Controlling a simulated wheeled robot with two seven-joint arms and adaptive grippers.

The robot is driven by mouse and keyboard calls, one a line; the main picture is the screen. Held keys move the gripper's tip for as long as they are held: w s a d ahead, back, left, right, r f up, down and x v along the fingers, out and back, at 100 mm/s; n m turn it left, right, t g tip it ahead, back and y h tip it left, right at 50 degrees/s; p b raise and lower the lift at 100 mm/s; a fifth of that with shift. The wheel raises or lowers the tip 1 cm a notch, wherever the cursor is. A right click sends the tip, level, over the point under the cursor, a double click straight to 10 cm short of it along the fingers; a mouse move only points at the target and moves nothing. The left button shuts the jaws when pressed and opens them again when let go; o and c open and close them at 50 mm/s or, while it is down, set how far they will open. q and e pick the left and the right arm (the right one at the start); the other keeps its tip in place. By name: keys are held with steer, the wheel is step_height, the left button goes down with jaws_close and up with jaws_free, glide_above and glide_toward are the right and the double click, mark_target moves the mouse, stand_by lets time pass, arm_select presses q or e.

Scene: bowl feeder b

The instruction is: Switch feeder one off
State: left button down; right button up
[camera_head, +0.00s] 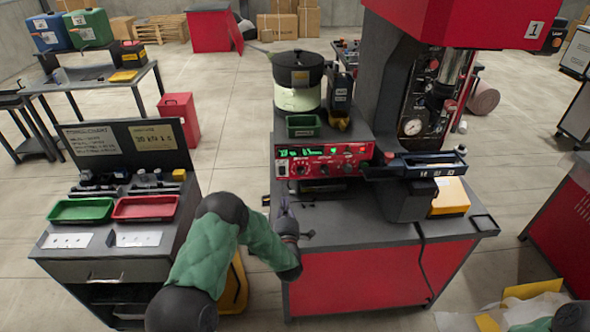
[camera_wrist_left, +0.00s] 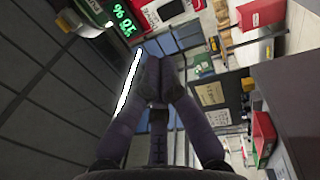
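The red feeder control panel (camera_head: 325,160) is on the front of the machine bench, with lit green digits on its display. Small knobs and buttons on it are too small to read. The bowl feeder (camera_head: 298,95), a dark bowl on a pale drum, stands behind it. My left gripper (camera_head: 284,205) is in front of and below the panel's left end, apart from it. In the left wrist view the fingers (camera_wrist_left: 159,80) are together and hold nothing visible. Lit green digits (camera_wrist_left: 123,20) show at that view's top. My right gripper is out of view.
A red press marked 1 (camera_head: 460,20) stands to the right of the panel, with a dark tray (camera_head: 425,165) jutting out. A small green bin (camera_head: 303,126) is above the panel. A side cart (camera_head: 110,240) with green and red trays is at left.

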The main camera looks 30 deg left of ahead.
mark_target(282, 168)
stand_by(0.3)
arm_select(q)
steer(key=b+x, duration=0.1)
steer(key=x, duration=1.3)
